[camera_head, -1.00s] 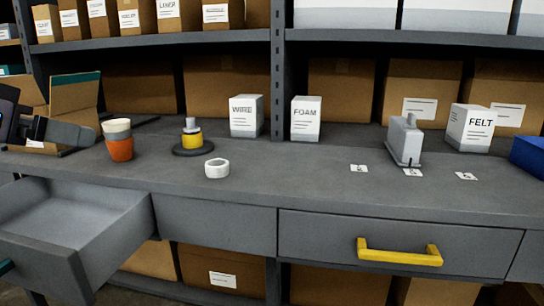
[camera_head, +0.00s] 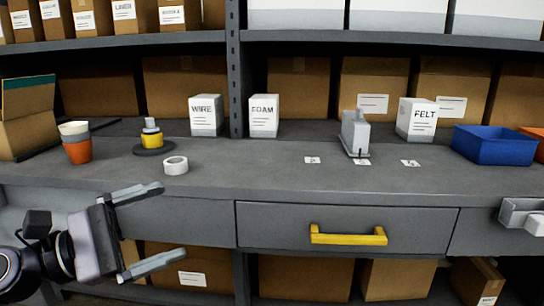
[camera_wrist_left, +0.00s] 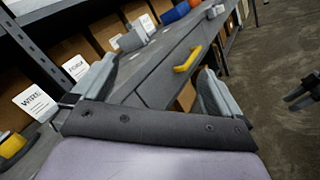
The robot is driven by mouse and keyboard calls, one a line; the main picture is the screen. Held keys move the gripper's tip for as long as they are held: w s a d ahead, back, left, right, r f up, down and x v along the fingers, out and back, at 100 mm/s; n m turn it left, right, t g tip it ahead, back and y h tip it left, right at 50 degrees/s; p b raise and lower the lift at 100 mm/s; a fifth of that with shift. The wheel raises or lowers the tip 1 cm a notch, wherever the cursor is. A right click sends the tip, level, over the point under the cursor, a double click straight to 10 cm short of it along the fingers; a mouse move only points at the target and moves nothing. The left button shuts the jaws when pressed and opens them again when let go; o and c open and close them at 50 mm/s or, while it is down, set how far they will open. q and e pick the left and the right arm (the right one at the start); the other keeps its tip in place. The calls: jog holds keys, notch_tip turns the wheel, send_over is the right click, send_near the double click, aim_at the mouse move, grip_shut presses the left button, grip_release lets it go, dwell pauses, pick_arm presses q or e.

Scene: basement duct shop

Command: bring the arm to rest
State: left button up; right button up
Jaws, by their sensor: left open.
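My left gripper (camera_head: 173,220) is in front of the bench's front edge at lower left, its two light grey fingers spread wide with nothing between them. It also shows in the left wrist view (camera_wrist_left: 155,90), open and empty, with the bench front and yellow handle beyond.
The bench top (camera_head: 240,175) holds an orange cup (camera_head: 78,152), white tape roll (camera_head: 176,165), WIRE box (camera_head: 206,116), FOAM box (camera_head: 264,116), FELT box (camera_head: 416,119) and blue bin (camera_head: 490,146). A yellow drawer handle (camera_head: 348,236) juts out. An open drawer is partly hidden behind my left arm.

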pick_arm(q)
notch_tip(320, 180, down, 20)
jog(key=s+a+m+t+y, duration=0.2)
jog(key=m+t+y, duration=0.75)
jog(key=m, duration=2.65)
jog(key=s+f+n+g+y, duration=0.2)
jog(key=s+f+n+g, duration=0.2)
jog(key=s+f+n, duration=0.45)
jog(key=s+f+n+g+y, duration=0.3)
jog(key=s+f+n+g, duration=0.2)
jog(key=f+n, duration=0.5)
notch_tip(320, 180, up, 13)
jog(key=a+p, duration=0.1)
jog(key=p, duration=1.5)
jog(key=shift+s+m+p, duration=0.35)
jog(key=shift+s, duration=0.1)
jog(key=shift+t, duration=0.25)
